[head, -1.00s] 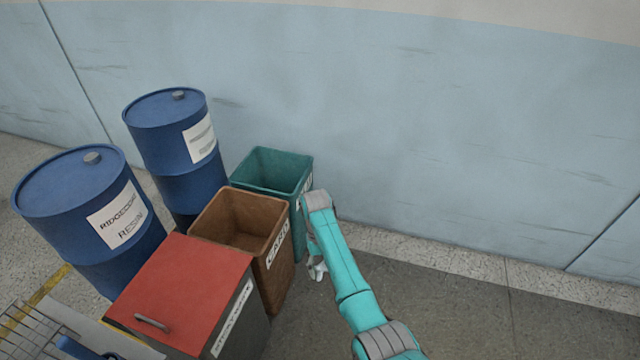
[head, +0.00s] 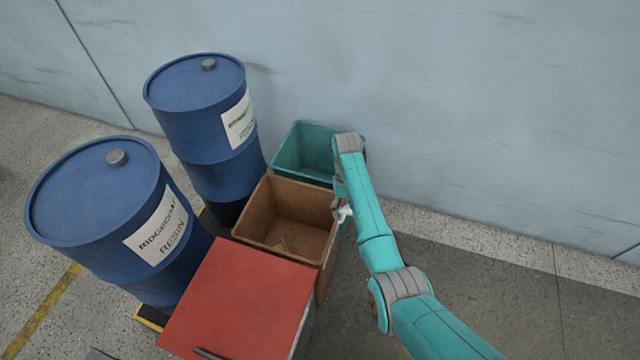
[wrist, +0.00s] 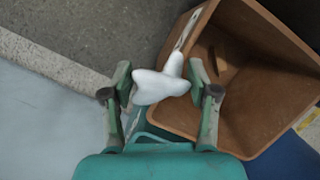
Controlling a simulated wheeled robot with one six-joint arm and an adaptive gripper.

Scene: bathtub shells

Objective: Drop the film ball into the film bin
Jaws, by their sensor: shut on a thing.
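A white crumpled film ball (wrist: 158,86) is held between the two fingers of my gripper (wrist: 157,76), which is shut on it. In the head view the film ball (head: 345,213) shows as a small white lump beside the right rim of the brown bin (head: 262,238). The brown bin (wrist: 262,140) also shows at the right of the wrist view, open, with brown scraps inside. A green open bin (head: 290,150) stands behind the brown one, its right side hidden by my arm. No label reading film is visible.
A red-lidded bin (head: 240,300) stands in front of the brown bin. Two blue drums (head: 95,200) (head: 195,85) stand to the left. A pale blue wall (head: 450,110) runs behind. The floor right of my arm is clear.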

